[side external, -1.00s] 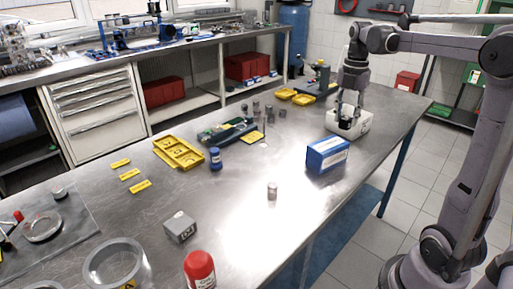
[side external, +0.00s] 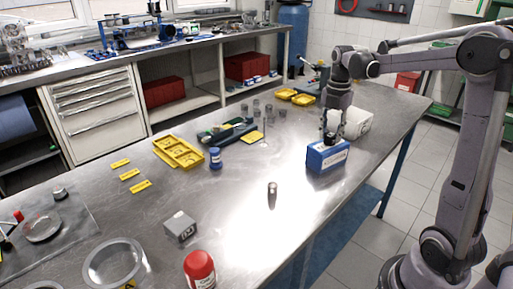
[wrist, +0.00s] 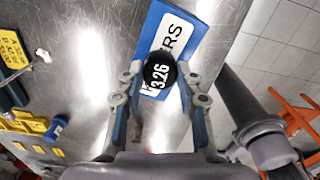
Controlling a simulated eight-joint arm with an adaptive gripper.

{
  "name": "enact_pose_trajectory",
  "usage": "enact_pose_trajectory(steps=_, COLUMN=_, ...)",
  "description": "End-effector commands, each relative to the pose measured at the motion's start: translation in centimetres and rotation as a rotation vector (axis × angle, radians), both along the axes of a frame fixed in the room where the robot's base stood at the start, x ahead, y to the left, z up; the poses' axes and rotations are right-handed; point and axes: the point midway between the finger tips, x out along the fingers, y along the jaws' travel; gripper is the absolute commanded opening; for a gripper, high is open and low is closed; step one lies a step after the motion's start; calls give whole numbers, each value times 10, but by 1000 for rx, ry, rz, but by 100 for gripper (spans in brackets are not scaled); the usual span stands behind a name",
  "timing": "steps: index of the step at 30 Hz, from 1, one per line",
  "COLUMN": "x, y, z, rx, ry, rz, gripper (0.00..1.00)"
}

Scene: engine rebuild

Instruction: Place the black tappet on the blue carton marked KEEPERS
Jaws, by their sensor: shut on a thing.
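The black tappet (wrist: 160,73), with a white "3.26" on its round face, is between the fingers of my gripper (wrist: 160,85) in the wrist view. I cannot tell whether the tappet touches the carton.
A small metal cylinder (side external: 272,190) stands on the bench to the left. A blue bottle (side external: 215,159), yellow trays (side external: 179,153) and a grey block (side external: 181,227) are farther left. The bench between carton and cylinder is clear.

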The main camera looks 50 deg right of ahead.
Motion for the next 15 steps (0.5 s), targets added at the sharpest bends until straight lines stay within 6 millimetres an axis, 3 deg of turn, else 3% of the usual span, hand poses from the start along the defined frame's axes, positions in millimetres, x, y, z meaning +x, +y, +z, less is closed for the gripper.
enact_pose_trajectory(steps=3, x=0, y=0, z=-3, rx=0, ry=0, rz=0, gripper=3)
enact_pose_trajectory(steps=4, x=0, y=0, z=-3, rx=0, ry=0, rz=0, gripper=37)
enact_pose_trajectory(steps=6, x=0, y=0, z=-3, rx=0, ry=0, rz=0, gripper=57)
enact_pose_trajectory(steps=15, x=0, y=0, z=-2, rx=0, ry=0, rz=0, gripper=57)
